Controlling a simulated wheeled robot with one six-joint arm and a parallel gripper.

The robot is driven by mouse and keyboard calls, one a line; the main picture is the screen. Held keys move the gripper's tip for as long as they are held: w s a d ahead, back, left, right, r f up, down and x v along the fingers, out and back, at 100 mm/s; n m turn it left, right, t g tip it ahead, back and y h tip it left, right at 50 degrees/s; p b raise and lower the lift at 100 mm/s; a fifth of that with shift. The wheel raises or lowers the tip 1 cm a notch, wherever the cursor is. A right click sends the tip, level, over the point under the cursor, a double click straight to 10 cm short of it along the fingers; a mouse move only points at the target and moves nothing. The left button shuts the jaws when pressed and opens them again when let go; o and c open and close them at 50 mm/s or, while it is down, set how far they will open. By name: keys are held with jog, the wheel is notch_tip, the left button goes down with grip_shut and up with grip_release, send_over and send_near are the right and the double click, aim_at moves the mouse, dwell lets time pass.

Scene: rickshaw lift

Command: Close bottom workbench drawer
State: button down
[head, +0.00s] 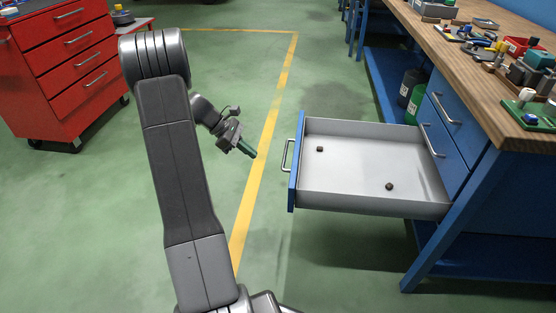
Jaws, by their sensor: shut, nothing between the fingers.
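The bottom workbench drawer (345,184) is pulled far out to the left from the blue workbench (474,188). Its blue front panel (296,172) carries a metal handle (286,156) on the outer side. Two small dark pieces lie on the drawer's floor, one near the front panel (320,149) and one near the middle (390,186). My gripper (250,151) is shut and empty. In the picture it is to the left of the handle, with a gap between them. I cannot tell its height against the handle.
Shut blue drawers with metal handles (445,108) sit in the bench. Tools and parts cover the wooden bench top (481,73). Canisters (411,84) stand on the lower shelf. A red tool cabinet (62,73) stands at far left. Green floor between is clear, with a yellow line (272,122).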

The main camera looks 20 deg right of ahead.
jog(key=s+d+r+b+x, duration=0.1)
jog(key=b+x, duration=0.3)
jog(key=x, duration=0.8)
jog(key=shift+d+r+b, duration=0.25)
jog(key=shift+r+b, duration=0.1)
jog(key=shift+r, duration=0.1)
jog(key=shift+s, duration=0.15)
jog(key=s+d+p, duration=0.2)
jog(key=s+d, duration=0.6)
jog(key=d, duration=0.6)
jog(key=s+d+p, duration=0.3)
jog(key=s+d, duration=0.6)
jog(key=d, duration=0.5)
jog(key=s+d+p, duration=0.3)
jog(key=s+d, duration=0.6)
jog(key=d, duration=0.6)
jog(key=shift+s+r, duration=0.1)
jog(key=shift+r, duration=0.15)
